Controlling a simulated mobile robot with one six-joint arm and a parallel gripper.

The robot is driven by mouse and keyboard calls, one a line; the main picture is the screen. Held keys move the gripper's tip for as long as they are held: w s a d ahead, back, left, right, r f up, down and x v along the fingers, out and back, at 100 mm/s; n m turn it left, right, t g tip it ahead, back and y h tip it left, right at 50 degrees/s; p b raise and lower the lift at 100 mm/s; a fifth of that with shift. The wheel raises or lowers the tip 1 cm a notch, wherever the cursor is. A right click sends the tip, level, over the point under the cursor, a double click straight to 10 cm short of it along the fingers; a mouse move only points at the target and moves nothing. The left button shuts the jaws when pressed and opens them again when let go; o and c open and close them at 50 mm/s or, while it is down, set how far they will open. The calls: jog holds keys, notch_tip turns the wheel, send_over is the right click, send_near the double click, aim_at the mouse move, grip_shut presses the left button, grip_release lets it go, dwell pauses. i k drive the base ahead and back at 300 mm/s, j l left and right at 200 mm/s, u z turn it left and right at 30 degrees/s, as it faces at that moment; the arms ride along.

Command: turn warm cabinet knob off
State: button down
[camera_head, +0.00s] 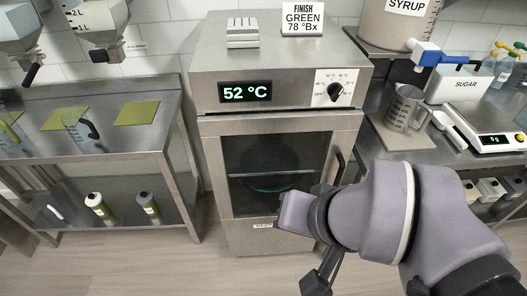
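The warm cabinet (210,130) is a steel box in the middle, with a lit display (246,93) reading 52 °C. Its black knob (335,91) sits on a white dial plate (325,78) at the upper right of the front. The knob's pointer looks tilted, but its exact setting is too small to read. The glass door is shut, with a dark vertical handle (338,168) at its right. My gripper (316,284) is low in front of the cabinet, below and apart from the knob. Its dark fingers are partly hidden by my wrist, so their opening is unclear.
A steel table (100,150) with green sheets stands left, bottles (97,205) on its lower shelf. A syrup container (398,28) stands behind. A sign (303,19) stands on the cabinet.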

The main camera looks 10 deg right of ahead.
aim_at(335, 90)
jog(key=l+z, duration=0.2)
jog(key=l, duration=0.3)
jog(key=l+z, duration=0.25)
jog(key=l, duration=0.2)
jog(key=i+l+z, duration=0.2)
jog(key=l, duration=0.25)
